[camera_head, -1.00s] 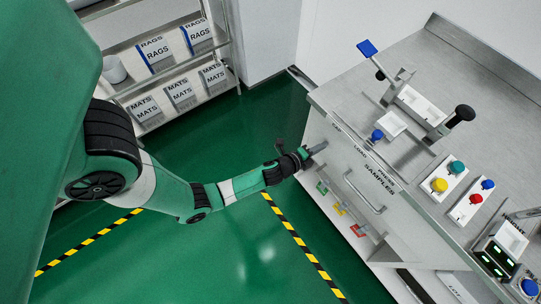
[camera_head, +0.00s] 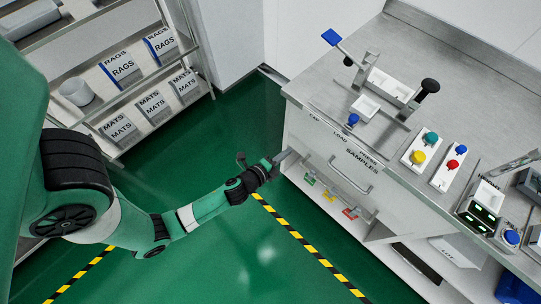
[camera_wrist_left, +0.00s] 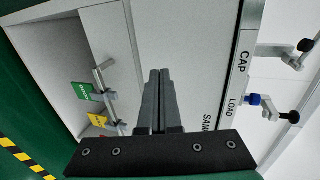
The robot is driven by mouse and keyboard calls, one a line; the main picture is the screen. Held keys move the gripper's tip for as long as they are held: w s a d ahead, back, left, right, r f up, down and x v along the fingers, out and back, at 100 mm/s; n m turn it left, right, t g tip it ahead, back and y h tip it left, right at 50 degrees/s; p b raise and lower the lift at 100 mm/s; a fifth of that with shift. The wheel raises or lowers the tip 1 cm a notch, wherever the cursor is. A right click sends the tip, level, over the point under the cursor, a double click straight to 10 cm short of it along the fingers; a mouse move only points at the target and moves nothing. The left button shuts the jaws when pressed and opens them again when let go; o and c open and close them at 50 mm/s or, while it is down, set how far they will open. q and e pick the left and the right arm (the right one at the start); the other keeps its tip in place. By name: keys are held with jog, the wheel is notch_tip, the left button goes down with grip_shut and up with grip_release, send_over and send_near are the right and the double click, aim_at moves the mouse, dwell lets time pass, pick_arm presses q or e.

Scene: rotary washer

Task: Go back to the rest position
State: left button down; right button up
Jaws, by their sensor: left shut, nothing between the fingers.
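My left gripper (camera_head: 284,158) is at the end of the green arm coming in from the left in the head view. It is in front of the left end of the workbench (camera_head: 440,75), below the level of its top. In the left wrist view its two dark fingers (camera_wrist_left: 158,78) lie together with nothing between them. The pale cabinet front (camera_wrist_left: 175,35) fills the picture behind the fingertips. I cannot tell the exact gap between fingertips and cabinet. My right gripper is in neither view.
A drawer handle (camera_head: 350,176) and colored tags (camera_head: 330,195) are on the bench front. A press with a blue lever (camera_head: 331,37) and buttons (camera_head: 419,157) stand on top. A shelf with rags and mats (camera_head: 120,68) is at upper left. Green floor (camera_head: 215,150) lies open between.

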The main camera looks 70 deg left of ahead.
pick_arm(q)
jog(key=v, duration=0.5)
jog(key=shift+r, duration=0.3)
